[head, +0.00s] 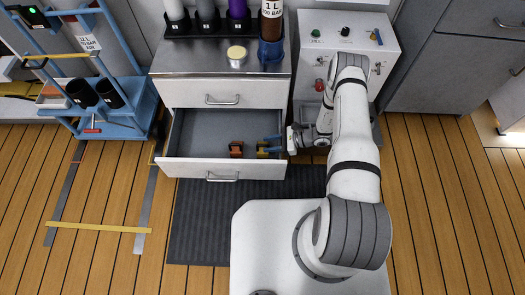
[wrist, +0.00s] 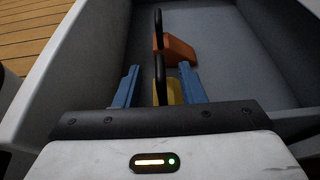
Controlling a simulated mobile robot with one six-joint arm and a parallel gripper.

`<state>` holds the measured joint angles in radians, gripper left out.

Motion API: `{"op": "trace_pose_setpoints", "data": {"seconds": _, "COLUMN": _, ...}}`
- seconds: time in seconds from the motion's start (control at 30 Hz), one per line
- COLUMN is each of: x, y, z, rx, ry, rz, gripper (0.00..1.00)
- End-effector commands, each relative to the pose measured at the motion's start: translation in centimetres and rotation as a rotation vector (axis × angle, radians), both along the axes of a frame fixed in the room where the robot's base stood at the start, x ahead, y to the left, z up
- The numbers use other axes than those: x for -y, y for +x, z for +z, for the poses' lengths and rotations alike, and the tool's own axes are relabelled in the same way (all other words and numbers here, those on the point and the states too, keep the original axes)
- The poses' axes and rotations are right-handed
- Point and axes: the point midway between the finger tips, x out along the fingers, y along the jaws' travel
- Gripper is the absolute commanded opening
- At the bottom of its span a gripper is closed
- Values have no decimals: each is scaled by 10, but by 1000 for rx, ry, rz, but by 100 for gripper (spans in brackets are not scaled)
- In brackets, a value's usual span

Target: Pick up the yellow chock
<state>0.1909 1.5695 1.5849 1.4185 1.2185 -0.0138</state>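The yellow chock (head: 262,149) lies in the open drawer, near its right side. In the wrist view the yellow chock (wrist: 174,93) is between my two blue fingers, with a black upright piece in front of it hiding part of it. My gripper (head: 269,143) reaches into the drawer from the right. In the wrist view my gripper (wrist: 159,68) is open, with a gap between the left finger and the chock. The right finger is close to the chock; I cannot tell whether they touch.
An orange-brown chock (head: 236,149) lies left of the yellow one, and beyond it in the wrist view (wrist: 180,52). The drawer's front wall (head: 205,165) and side walls surround them. The drawer's left part is empty. A grey control box (head: 347,45) stands right of the cabinet.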

Motion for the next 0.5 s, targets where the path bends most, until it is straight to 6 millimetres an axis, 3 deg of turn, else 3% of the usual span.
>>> {"op": "trace_pose_setpoints", "data": {"seconds": 0.33, "x": -8, "y": 0, "z": -3, "rx": -1, "ry": 0, "rz": 0, "gripper": 35}}
{"op": "trace_pose_setpoints", "data": {"seconds": 0.5, "x": -9, "y": 0, "z": -3, "rx": 0, "ry": 0, "rz": 0, "gripper": 22}}
